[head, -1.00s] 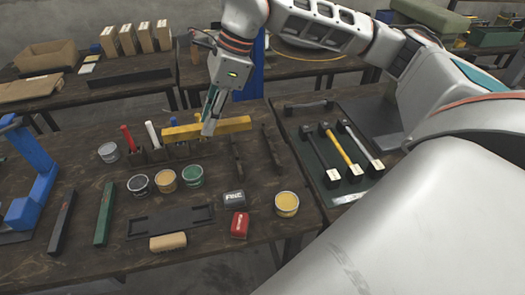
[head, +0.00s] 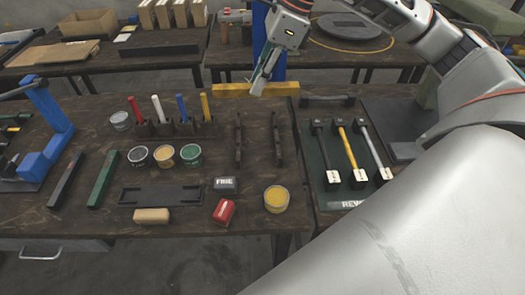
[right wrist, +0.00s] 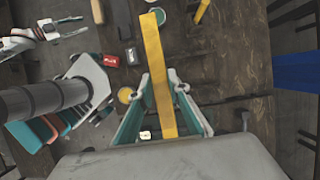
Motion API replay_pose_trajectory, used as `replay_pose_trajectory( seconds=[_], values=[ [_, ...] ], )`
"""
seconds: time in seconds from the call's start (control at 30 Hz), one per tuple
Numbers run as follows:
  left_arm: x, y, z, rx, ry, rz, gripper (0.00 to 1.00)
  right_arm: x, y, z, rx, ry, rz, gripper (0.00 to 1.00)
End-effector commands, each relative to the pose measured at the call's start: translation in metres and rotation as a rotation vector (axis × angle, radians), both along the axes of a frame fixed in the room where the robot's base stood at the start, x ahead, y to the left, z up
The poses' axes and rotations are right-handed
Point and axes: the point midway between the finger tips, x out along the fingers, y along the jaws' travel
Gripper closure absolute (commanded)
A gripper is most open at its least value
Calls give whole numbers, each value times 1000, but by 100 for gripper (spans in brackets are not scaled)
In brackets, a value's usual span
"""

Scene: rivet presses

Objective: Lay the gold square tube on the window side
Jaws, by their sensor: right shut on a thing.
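The gold square tube (head: 228,90) is a long yellow bar held level, crossways, near the table's far edge. My right gripper (head: 259,86) is shut on it near its middle. In the right wrist view the tube (right wrist: 153,45) runs lengthwise between the fingers of my right gripper (right wrist: 164,88). Two dark notched rests (head: 238,140) (head: 277,138) stand apart on the table, nearer me than the tube. No window shows, and I cannot tell which side is the window side. My left gripper (right wrist: 72,27) shows at the upper left of the right wrist view, its fingers apart.
A blue press (head: 47,120) stands left. A hammer board (head: 312,185) lies right. Table between the rests is clear.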

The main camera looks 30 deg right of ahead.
Motion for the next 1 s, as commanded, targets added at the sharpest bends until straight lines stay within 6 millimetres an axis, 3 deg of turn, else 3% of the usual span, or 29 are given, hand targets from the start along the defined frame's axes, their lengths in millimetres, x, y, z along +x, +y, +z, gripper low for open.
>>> replay_pose_trajectory(
  seconds=[0.17,0.7,1.0],
  values=[
    [0,0,-2,0,1,0,69,-1,-3,-10,-1,2,-4,100],
    [-3,1,-14,0,7,0,69,-1,-2,-133,0,6,-3,100],
    [-3,1,-15,1,8,0,69,0,-2,-159,0,1,-4,100]
  ],
)
